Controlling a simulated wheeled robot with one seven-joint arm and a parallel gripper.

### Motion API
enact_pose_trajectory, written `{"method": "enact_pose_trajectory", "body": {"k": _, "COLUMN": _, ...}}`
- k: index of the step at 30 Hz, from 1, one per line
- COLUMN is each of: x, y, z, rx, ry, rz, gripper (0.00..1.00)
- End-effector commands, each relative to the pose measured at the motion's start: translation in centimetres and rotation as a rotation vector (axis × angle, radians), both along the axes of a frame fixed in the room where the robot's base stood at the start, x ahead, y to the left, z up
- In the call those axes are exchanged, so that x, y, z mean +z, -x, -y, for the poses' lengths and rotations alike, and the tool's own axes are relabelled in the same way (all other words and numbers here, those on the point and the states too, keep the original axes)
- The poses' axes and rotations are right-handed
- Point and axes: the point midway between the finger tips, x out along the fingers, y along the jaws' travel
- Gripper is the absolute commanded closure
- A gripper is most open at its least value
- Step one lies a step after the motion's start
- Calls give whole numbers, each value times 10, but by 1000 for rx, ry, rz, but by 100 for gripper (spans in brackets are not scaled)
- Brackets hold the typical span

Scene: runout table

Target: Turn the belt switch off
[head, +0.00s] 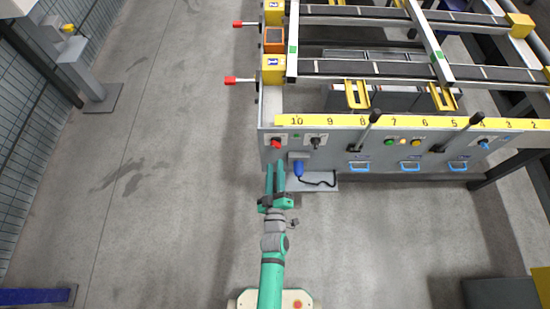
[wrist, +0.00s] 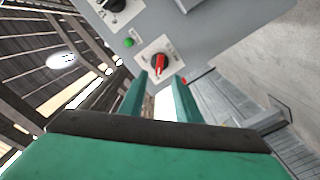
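A red rotary knob (head: 277,143) on a white plate sits at the left end of the grey front panel. In the wrist view the red knob (wrist: 160,63) points roughly upright in the picture, just beyond my fingertips. A black knob (head: 316,142) is to its right; part of this black knob (wrist: 113,4) shows at the top of the wrist view. The plate labels are too small to read, so I cannot tell which is the belt switch. My gripper (head: 275,166) is open and empty, its green fingers (wrist: 161,82) apart and short of the red knob.
A green lamp (wrist: 128,42) lies between the knobs. A blue device (head: 299,168) with a black cable hangs right of my gripper. Two black levers (head: 368,130) and blue handles (head: 411,166) are farther right.

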Motion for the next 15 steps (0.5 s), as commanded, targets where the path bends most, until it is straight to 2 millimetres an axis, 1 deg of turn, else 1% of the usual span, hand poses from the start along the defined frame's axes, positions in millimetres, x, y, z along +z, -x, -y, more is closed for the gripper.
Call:
{"method": "enact_pose_trajectory", "body": {"k": 1, "x": 0, "y": 7, "z": 0, "rx": -1, "ry": 0, "rz": -1, "gripper": 70}}
{"method": "enact_pose_trajectory", "body": {"k": 3, "x": 0, "y": 15, "z": 0, "rx": 0, "ry": 0, "rz": 0, "gripper": 70}}
{"method": "enact_pose_trajectory", "body": {"k": 6, "x": 0, "y": 22, "z": 0, "rx": 0, "ry": 0, "rz": 0, "gripper": 70}}
{"method": "enact_pose_trajectory", "body": {"k": 9, "x": 0, "y": 26, "z": 0, "rx": 0, "ry": 1, "rz": 0, "gripper": 70}}
{"method": "enact_pose_trajectory", "body": {"k": 15, "x": 0, "y": 26, "z": 0, "rx": 0, "ry": 1, "rz": 1, "gripper": 70}}
